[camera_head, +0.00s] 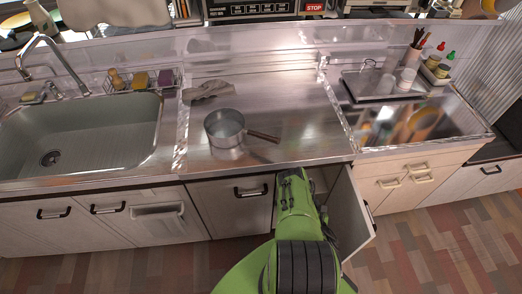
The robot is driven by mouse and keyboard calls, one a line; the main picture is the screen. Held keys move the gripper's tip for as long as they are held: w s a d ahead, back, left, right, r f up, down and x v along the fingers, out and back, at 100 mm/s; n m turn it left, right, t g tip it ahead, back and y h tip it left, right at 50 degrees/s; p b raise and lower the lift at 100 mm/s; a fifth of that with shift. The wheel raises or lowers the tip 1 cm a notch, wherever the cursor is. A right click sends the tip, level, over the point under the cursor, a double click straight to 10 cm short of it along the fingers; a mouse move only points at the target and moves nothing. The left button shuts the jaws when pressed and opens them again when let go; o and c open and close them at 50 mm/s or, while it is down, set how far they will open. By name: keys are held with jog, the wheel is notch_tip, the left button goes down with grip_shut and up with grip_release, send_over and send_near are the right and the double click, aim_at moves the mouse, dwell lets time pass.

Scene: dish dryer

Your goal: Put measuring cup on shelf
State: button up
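I cannot make out a measuring cup for certain. A small pale cup (405,78) stands on a tray on the right counter, but I cannot tell if it is a measuring cup. My green arm reaches to the front of an open cabinet below the counter's front edge. My gripper is not visible, and whatever it may hold is hidden. The cabinet door (350,215) is swung open to the right of my arm. Part of the cabinet's interior (322,178) shows beside the arm. I cannot tell which surface is the shelf.
A sink (85,130) is on the left. The tray (372,90), jars and a utensil holder crowd the right back. Closed cabinets flank the open one.

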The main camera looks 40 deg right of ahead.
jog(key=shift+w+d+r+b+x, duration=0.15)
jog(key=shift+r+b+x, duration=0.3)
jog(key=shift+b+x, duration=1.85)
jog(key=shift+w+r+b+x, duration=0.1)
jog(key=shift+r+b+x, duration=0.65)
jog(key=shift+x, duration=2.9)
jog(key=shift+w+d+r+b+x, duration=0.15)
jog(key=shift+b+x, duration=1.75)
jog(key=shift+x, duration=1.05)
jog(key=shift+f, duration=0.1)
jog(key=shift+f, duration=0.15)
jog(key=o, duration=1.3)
